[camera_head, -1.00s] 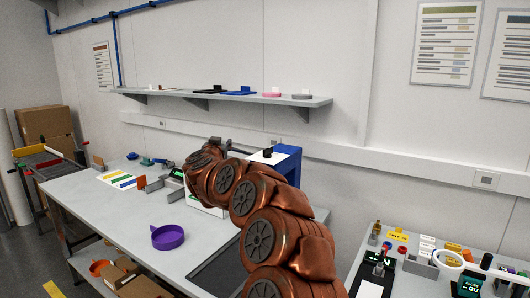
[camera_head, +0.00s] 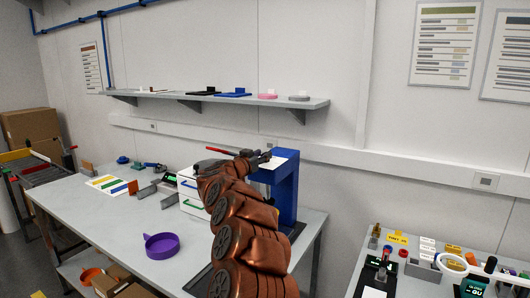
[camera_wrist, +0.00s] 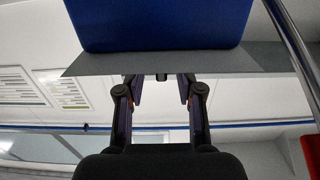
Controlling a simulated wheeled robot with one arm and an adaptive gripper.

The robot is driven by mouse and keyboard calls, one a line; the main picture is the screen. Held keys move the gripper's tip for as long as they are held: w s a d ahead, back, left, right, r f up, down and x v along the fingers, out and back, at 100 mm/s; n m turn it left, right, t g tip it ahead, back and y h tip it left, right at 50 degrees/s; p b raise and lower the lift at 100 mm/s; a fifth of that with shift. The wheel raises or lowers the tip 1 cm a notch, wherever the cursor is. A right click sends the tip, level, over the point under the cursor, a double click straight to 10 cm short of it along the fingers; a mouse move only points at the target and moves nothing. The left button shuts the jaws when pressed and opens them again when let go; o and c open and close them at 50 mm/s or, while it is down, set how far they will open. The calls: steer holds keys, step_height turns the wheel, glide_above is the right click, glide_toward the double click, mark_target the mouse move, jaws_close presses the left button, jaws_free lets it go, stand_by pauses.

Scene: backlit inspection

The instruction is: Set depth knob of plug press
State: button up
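The plug press (camera_head: 286,190) is a tall blue frame on the bench, right of my arm in the head view. My gripper (camera_head: 262,158) is at the upper left part of the press, and small details there are hard to make out. In the wrist view the blue press body (camera_wrist: 160,22) fills the top, with a grey plate (camera_wrist: 235,62) below it. My gripper (camera_wrist: 160,90) has its two fingers apart there, their tips near the plate edge. A small dark stub (camera_wrist: 162,77) shows between the tips; I cannot tell whether it is the depth knob.
A red bar (camera_head: 221,151) sticks out left beside the gripper. A white drawer unit (camera_head: 190,190) stands left of my arm. A purple dish (camera_head: 162,246) lies on the bench (camera_head: 110,222). A wall shelf (camera_head: 225,99) runs above. A second table with small parts is at right.

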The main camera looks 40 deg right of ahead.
steer(key=shift+p+x, duration=0.5)
steer(key=shift+x, duration=1.2)
steer(key=shift+w, duration=0.15)
steer(key=shift+c, duration=0.2)
jaws_close()
